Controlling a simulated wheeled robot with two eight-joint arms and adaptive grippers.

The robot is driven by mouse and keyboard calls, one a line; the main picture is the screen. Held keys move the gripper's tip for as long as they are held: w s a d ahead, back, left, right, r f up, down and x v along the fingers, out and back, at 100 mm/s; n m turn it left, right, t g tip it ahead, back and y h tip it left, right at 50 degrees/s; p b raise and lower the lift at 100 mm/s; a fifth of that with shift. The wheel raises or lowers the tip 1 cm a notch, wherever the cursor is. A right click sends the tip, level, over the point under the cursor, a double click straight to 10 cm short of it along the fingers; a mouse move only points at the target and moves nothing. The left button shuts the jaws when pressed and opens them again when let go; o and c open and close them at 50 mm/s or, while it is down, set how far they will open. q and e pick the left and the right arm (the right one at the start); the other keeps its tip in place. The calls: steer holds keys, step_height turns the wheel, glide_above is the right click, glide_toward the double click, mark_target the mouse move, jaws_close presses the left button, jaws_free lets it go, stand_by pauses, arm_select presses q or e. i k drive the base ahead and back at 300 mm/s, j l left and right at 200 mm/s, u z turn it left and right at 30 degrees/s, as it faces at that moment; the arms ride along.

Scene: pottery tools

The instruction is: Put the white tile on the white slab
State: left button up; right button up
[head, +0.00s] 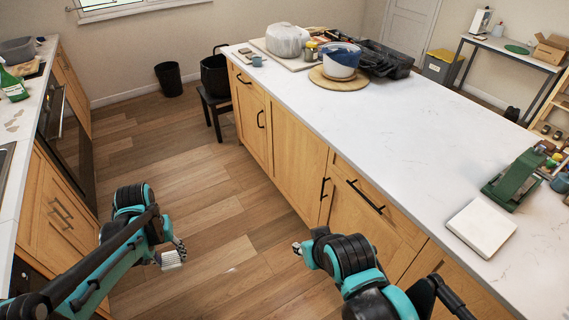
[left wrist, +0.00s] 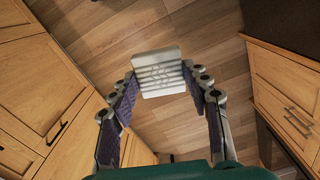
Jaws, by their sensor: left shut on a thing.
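The white tile (left wrist: 158,72) has raised ridges and sits between the fingertips of my left gripper (left wrist: 160,84) in the left wrist view. The gripper is shut on it. In the head view the tile (head: 173,260) shows at the end of my left gripper (head: 174,252), above the wooden floor between the counters. The white slab (head: 481,228) is a flat square block lying on the island counter at the right, far from the tile. My right gripper (head: 299,248) is beside the island's front, mostly hidden behind its own wrist, so its jaws cannot be judged.
The island counter (head: 400,150) is largely clear in its middle. A green tool (head: 515,180) stands right behind the slab. A bowl (head: 341,62) on a round board, a covered lump (head: 288,40) and a black tray (head: 385,60) occupy its far end. Drawer handles protrude from the island front.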

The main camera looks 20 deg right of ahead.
mark_target(485, 225)
steer(key=z, duration=2.3)
